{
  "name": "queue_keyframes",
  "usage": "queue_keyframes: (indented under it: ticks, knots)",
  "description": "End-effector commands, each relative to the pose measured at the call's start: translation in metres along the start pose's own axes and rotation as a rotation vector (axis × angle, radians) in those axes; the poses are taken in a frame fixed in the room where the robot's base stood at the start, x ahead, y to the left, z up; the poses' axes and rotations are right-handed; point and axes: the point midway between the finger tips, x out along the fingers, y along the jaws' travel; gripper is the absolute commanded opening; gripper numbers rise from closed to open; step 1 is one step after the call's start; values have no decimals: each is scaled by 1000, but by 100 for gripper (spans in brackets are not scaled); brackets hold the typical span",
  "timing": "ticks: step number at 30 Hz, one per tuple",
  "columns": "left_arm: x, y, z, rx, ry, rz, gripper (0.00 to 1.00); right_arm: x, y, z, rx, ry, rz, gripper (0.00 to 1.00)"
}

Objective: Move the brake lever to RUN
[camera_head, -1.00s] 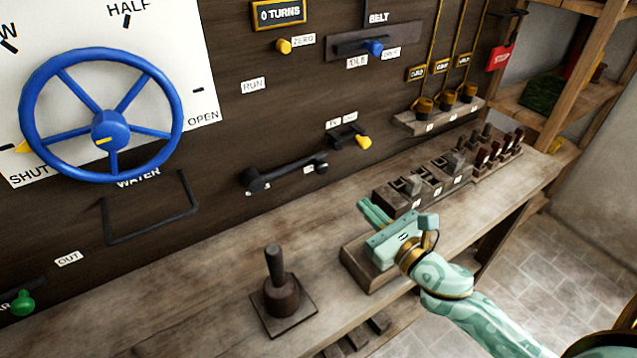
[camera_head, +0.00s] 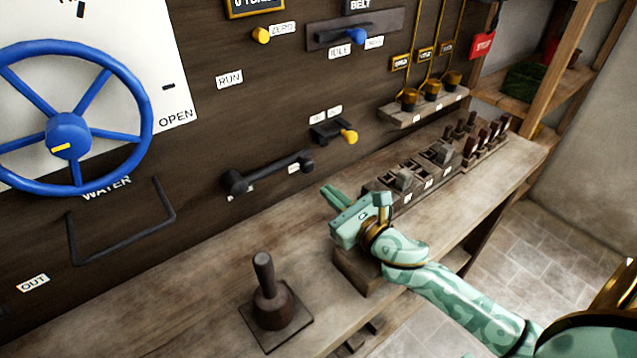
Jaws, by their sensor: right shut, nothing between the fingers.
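The black lever (camera_head: 270,172) on the dark wall panel looks like the brake lever. It lies nearly level, with its round pivot at the left and its knob at the right. A RUN label (camera_head: 229,79) is on the panel well above the pivot. Small labels by the pivot and near the knob are too small or covered to read. My right gripper (camera_head: 332,197) is shut and empty over the bench, just right of and below the knob and apart from it. My left gripper is not in view.
A wooden bench (camera_head: 205,310) runs below the panel, with an upright dark handle (camera_head: 266,280) on it. A blue wheel (camera_head: 68,135) and a black bar handle (camera_head: 125,235) are at left. A yellow-knobbed switch (camera_head: 348,136) sits right of the lever. Switch blocks (camera_head: 405,185) stand behind my gripper.

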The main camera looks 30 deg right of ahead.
Motion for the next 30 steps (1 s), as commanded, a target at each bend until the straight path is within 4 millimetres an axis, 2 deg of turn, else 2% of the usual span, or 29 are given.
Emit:
queue_keyframes:
  ticks: [3,9,23,30]
  knots:
    - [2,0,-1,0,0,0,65,21,0,0,-1,-2,0,0]
    - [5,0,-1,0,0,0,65,42,0,0,1,-1,0,0]
    - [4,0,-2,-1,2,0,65,46,0,0,-1,0,0,0]
    - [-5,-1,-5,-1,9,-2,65,46,-3,10,-45,-2,1,0]
